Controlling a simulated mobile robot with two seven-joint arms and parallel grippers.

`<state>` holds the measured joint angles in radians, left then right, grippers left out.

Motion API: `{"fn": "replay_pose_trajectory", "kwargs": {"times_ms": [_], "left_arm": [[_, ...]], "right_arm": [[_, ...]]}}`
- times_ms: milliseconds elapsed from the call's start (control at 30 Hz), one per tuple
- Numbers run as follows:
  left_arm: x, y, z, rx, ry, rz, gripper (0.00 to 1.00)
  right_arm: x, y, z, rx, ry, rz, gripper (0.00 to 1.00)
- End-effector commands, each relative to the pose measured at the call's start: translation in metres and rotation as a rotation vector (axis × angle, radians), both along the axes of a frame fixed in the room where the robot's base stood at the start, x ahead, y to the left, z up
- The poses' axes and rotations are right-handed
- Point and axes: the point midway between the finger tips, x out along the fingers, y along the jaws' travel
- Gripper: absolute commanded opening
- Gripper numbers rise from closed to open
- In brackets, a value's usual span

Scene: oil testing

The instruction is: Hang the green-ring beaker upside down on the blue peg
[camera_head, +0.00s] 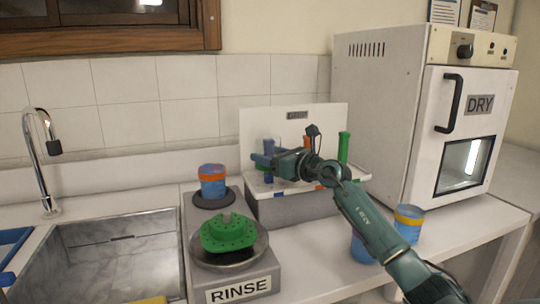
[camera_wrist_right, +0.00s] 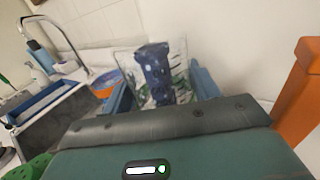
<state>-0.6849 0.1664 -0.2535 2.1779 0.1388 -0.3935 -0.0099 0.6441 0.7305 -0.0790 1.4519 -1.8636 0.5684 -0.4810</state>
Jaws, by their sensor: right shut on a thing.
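The blue peg (camera_head: 268,147) stands upright at the left of the peg rack (camera_head: 290,205). My right gripper (camera_head: 262,160) reaches in from the right at the peg's height, its fingers around it. In the right wrist view a dark blue upright shape, seemingly the peg (camera_wrist_right: 155,70), stands between the fingers (camera_wrist_right: 160,88). The gripper appears shut on the peg, with no beaker clearly visible in it. I cannot make out a green ring on any beaker. A blue beaker (camera_head: 362,248) is partly behind my right arm, its rim hidden. My left gripper is not in view.
An orange-ring beaker (camera_head: 212,182) stands behind the rinse bowl (camera_head: 263,250), which holds a green perforated piece (camera_head: 228,232). A yellow-ring beaker (camera_head: 408,225) stands before the dryer (camera_head: 390,110). The rack also has an orange peg (camera_head: 307,142) and a green peg (camera_head: 344,147). A sink (camera_head: 115,260) is left.

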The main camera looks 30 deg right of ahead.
Motion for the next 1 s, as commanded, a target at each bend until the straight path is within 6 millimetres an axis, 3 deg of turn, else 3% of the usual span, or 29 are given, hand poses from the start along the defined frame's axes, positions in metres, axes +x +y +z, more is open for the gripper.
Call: {"fn": "replay_pose_trajectory", "kwargs": {"times_ms": [333, 367, 667, 1000], "left_arm": [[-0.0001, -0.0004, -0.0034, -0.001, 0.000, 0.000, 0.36], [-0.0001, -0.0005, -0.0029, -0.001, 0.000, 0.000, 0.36], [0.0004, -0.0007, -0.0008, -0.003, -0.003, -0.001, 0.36], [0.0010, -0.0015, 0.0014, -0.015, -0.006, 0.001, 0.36]], "right_arm": [[0.0000, -0.0003, -0.0056, 0.000, 0.000, -0.001, 0.38], [0.0000, -0.0003, -0.0051, 0.000, -0.001, -0.001, 0.62], [0.0000, -0.0002, -0.0051, 0.000, 0.000, 0.000, 0.86], [-0.0045, -0.0019, -0.0064, -0.001, 0.002, -0.001, 0.86]]}}
